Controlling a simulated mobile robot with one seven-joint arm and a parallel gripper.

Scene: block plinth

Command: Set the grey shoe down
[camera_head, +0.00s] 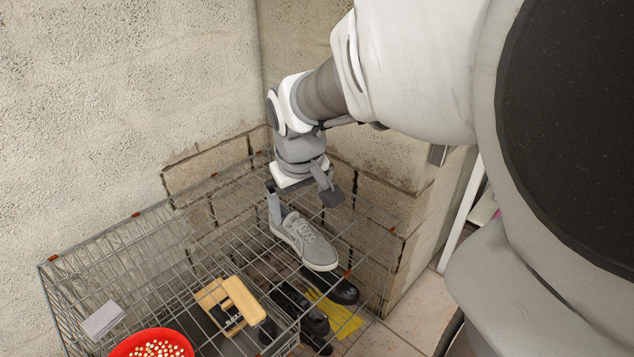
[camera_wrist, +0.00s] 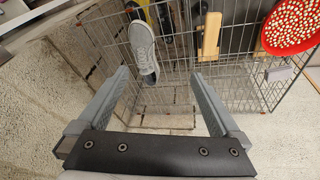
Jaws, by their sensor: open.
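The grey shoe (camera_head: 306,243) has a pale sole and rests upright on the top wire grid of the wire rack (camera_head: 140,222), near its right end. It also shows in the wrist view (camera_wrist: 143,48), beyond my fingers and toward the left one. My gripper (camera_head: 303,208) is open, with its fingers spread, above and just behind one end of the shoe. In the wrist view the gap between the fingers (camera_wrist: 158,75) is empty, and the shoe appears apart from both fingers. The far side of the shoe is hidden.
Black shoes (camera_head: 300,308) and a yellow item (camera_head: 338,318) lie lower in the rack. Rough walls stand close behind the rack.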

